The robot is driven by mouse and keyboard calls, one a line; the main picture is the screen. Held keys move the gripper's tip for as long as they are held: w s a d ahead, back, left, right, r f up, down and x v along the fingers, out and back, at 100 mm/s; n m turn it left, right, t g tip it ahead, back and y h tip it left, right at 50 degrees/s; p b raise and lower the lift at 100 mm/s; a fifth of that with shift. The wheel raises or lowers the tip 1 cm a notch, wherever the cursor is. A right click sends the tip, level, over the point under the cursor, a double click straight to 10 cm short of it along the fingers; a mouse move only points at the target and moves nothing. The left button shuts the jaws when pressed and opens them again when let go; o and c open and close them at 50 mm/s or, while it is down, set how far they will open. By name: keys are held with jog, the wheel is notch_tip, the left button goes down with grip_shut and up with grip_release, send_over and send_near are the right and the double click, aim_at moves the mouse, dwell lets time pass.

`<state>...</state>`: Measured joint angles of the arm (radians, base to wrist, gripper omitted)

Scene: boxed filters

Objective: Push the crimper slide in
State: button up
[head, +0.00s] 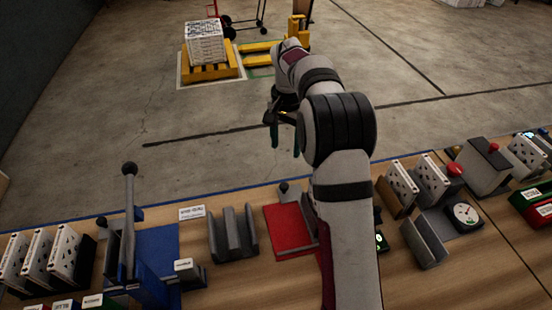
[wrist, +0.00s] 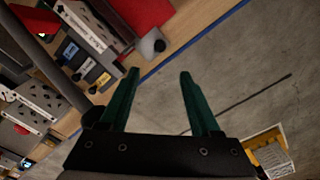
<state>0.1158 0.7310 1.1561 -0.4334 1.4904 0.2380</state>
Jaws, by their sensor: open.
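A red plate (head: 287,232) lies on the table in the middle of the head view, with a dark ball knob (head: 284,187) at its far side. I take these for the crimper and its slide, but no label confirms it. In the wrist view the red plate (wrist: 150,12) is at the top, and the dark knob (wrist: 159,45) sits at the blue table edge, beyond my fingertips. My gripper (head: 287,140) is open and empty, past the table's far edge; its green fingers also show in the wrist view (wrist: 159,75). My arm hides the right part of the crimper.
A blue press (head: 155,250) with a tall ball-topped lever stands left. A grey channel holder (head: 233,235) is beside the red plate. Speckled white boxes (head: 402,185), a dial (head: 465,213) and a red-buttoned unit (head: 485,165) stand right.

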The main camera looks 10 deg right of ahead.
aim_at(284, 185)
notch_tip(284, 185, down, 15)
jog(key=shift+f, duration=0.15)
grip_shut()
dwell(1.5)
